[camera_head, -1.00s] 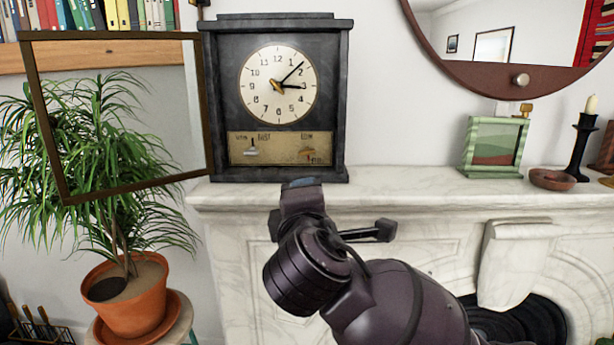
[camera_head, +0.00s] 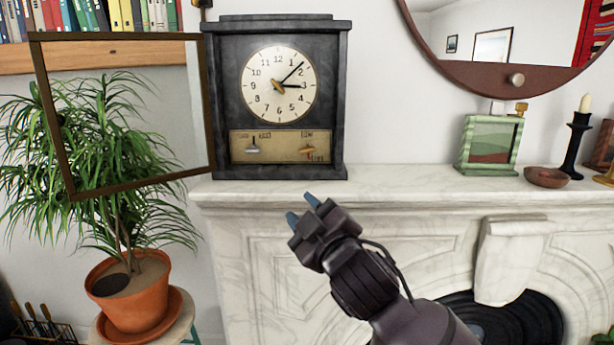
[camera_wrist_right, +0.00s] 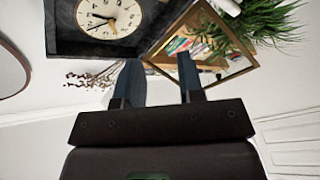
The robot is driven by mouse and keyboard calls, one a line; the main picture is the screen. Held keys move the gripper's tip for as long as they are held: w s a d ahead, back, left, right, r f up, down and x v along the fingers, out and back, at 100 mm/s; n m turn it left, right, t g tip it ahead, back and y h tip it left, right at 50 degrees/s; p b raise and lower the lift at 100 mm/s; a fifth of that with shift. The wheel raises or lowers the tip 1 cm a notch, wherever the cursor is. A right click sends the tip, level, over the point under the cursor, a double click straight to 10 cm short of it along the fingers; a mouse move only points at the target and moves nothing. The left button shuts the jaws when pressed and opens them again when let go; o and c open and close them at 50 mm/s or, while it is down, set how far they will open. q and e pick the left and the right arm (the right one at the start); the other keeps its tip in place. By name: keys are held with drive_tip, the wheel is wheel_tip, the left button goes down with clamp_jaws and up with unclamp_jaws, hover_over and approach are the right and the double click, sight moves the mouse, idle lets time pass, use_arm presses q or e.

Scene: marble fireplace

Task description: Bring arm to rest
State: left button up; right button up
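My right gripper (camera_head: 301,208) is in front of the white marble mantel, a little below and in front of the dark clock (camera_head: 212,105). Its two blue fingertips are apart with nothing between them. In the right wrist view, the gripper (camera_wrist_right: 157,80) also shows its fingers spread and empty, with the clock (camera_wrist_right: 65,30) at the upper left. The clock stands upright on the mantel with its framed glass door (camera_head: 130,185) swung open to the left. My left gripper is in neither view.
The marble mantel (camera_head: 400,182) carries a green frame (camera_head: 490,143), a brown bowl (camera_head: 546,178) and a black candlestick (camera_head: 575,145) at the right. A round mirror (camera_head: 480,75) hangs above. A potted plant (camera_head: 140,305) stands at the left, behind the open door.

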drive_tip(key=s+d+f+m+h, duration=0.25)
drive_tip(key=d+f, duration=0.35)
drive_tip(key=f, duration=0.3)
drive_tip(key=s+d+f+m+g+h, duration=0.1)
drive_tip(key=d+f+m, duration=0.3)
drive_tip(key=d+f, duration=0.3)
drive_tip(key=s+d+f+m+h, duration=0.2)
drive_tip(key=d+f+m, duration=0.25)
drive_tip(key=f, duration=0.55)
drive_tip(key=s+d+f+m+g+h, duration=0.1)
drive_tip(key=s+d+f+g+h, duration=0.1)
drive_tip(key=s+d+f, duration=0.3)
drive_tip(key=s+d+f+m+g+h, duration=0.1)
drive_tip(key=s+d+f+g, duration=0.2)
drive_tip(key=s+f, duration=1)
drive_tip(key=shift+s+d+m+h, duration=0.4)
drive_tip(key=shift+s+d, duration=0.65)
drive_tip(key=shift+d, duration=0.15)
drive_tip(key=shift+w+a+f, duration=0.1)
